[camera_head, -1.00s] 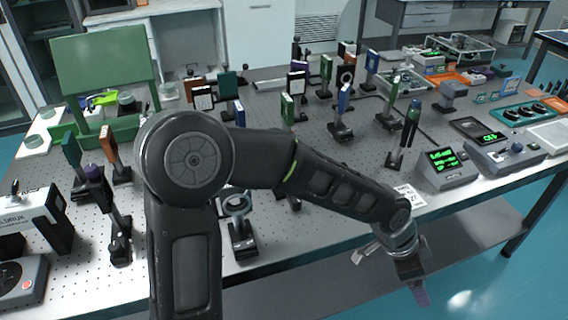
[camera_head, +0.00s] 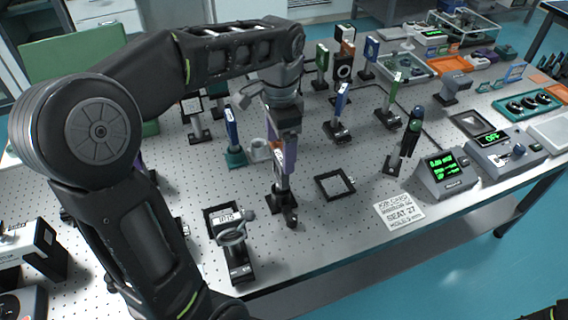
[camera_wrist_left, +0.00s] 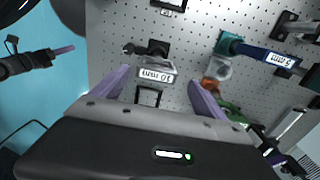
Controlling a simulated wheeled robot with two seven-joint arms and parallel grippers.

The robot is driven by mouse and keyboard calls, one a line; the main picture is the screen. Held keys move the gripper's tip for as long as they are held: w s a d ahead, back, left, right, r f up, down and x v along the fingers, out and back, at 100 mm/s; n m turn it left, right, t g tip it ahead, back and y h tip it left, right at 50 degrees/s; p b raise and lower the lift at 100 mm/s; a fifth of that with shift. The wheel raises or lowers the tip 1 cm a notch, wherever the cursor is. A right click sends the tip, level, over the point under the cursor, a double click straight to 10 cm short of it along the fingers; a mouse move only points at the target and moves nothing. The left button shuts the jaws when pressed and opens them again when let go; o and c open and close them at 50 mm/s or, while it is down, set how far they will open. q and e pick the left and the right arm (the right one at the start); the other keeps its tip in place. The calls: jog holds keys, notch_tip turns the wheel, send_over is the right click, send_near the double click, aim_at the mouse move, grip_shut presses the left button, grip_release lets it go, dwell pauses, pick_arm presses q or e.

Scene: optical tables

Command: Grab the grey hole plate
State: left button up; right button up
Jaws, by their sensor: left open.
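The grey hole plate (camera_wrist_left: 158,72), labelled 10 mm, stands on a black post and base in the left wrist view. It lies between the purple fingers of my open left gripper (camera_wrist_left: 164,90), a little beyond their tips. In the head view my left gripper (camera_head: 282,138) points down right over the plate (camera_head: 279,166) and hides its upper part. I cannot tell whether the fingers touch it.
A blue plate (camera_head: 232,130) on a teal base stands close by on the left. A ring mount (camera_head: 232,236) stands in front. A black square frame (camera_head: 335,185) lies flat to the right. A paper sign (camera_head: 399,211) and control boxes (camera_head: 446,174) sit along the right edge.

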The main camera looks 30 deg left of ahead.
aim_at(281, 171)
dwell(0.3)
pick_arm(q)
jog(key=shift+f, duration=1.3)
jog(key=shift+s+d+f+p, duration=0.1)
jog(key=shift+f+p, duration=0.25)
jog(key=shift+f, duration=1)
jog(key=shift+s+d+f+p, duration=0.1)
jog(key=shift+f+p, duration=0.25)
jog(key=shift+f, duration=0.95)
jog(key=shift+c, duration=0.5)
jog(key=c, duration=1.7)
jog(key=shift+o, duration=0.2)
jog(key=shift+r, duration=0.1)
